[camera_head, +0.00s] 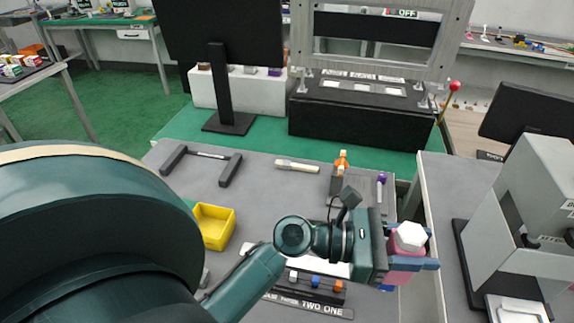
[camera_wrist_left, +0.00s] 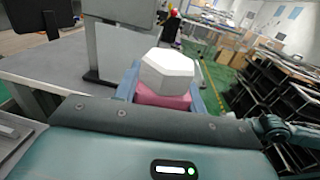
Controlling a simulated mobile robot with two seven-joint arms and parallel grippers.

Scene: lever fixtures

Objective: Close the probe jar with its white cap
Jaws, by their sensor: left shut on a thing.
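My left gripper (camera_head: 425,248) reaches right over the near right edge of the grey bench. Its blue fingers are shut on a pink body (camera_head: 405,264). A white, many-sided cap (camera_head: 411,236) sits directly on top of this body. In the left wrist view the white cap (camera_wrist_left: 164,75) rests on the pink body (camera_wrist_left: 162,100) between the two fingers, a little tilted in the picture. I cannot tell whether the pink body is the jar, or whether the cap is fully seated. The fingers hide its sides. My right gripper is not in view.
A yellow bin (camera_head: 214,226) stands on the bench, left of my gripper. A purple-knobbed lever (camera_head: 381,180) and an orange piece (camera_head: 341,160) are behind it. A labelled strip with small knobs (camera_head: 312,300) lies in front. A grey fixture (camera_head: 525,200) stands on the right-hand bench.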

